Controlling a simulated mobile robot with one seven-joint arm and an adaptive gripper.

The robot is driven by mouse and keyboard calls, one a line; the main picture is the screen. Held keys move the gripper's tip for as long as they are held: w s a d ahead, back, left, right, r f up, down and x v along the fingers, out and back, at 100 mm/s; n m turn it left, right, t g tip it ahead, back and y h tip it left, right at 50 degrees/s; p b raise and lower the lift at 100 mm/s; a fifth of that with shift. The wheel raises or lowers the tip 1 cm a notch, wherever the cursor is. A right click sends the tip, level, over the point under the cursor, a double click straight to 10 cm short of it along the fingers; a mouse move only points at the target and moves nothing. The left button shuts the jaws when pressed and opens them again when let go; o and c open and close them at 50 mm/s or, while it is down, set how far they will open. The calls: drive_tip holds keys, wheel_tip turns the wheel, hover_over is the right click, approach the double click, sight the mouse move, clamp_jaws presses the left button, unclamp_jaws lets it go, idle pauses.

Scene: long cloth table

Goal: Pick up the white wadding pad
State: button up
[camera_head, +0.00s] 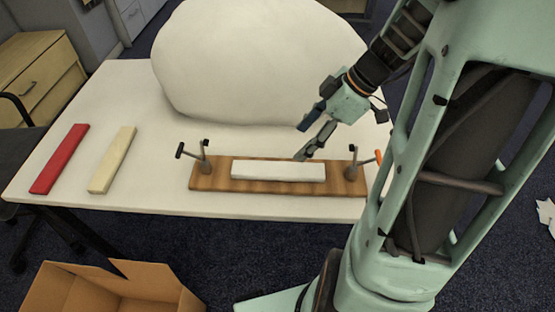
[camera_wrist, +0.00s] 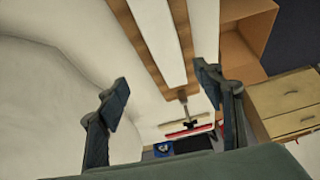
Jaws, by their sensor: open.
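A long white pad (camera_head: 278,170) lies flat on a brown wooden board (camera_head: 211,177) near the front edge of the table. The pad also shows in the wrist view (camera_wrist: 160,40), running along the middle of the board (camera_wrist: 183,30). My gripper (camera_head: 301,143) is open and empty, above and just behind the right half of the board. In the wrist view the two fingers of my gripper (camera_wrist: 162,79) stand wide apart, with the table and the board's end visible beyond them. Nothing is between the fingers.
Upright clamps stand at the board's left end (camera_head: 206,160) and right end (camera_head: 355,168). A big white rounded mass (camera_head: 245,60) fills the table behind. A red bar (camera_head: 60,158) and a cream bar (camera_head: 112,160) lie left. An open cardboard box (camera_head: 100,290) is below the table's front.

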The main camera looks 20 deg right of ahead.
sight(279, 169)
drive_tip(key=shift+s+f+n, duration=0.15)
drive_tip(key=shift+f+n, duration=0.25)
drive_tip(key=shift+f, duration=0.05)
drive_tip(key=b+x, duration=0.1)
drive_tip(key=x, duration=0.3)
drive_tip(key=shift+a+f, duration=0.2)
drive_tip(key=shift+f, duration=0.05)
drive_tip(key=shift+s+a+b+x, duration=0.1)
drive_tip(key=shift+s+b+x, duration=0.1)
drive_tip(key=shift+x, duration=0.7)
drive_tip(key=shift+s+a+b+x, duration=0.1)
drive_tip(key=shift+b+x, duration=0.05)
drive_tip(key=shift+x, duration=0.8)
drive_tip(key=shift+s+a+b+x, duration=0.1)
drive_tip(key=shift+s+b+x, duration=0.1)
drive_tip(key=shift+x, duration=0.7)
drive_tip(key=shift+w+r, duration=0.1)
drive_tip(key=shift+w, duration=0.05)
drive_tip(key=shift+c, duration=0.3)
drive_tip(key=c, duration=1)
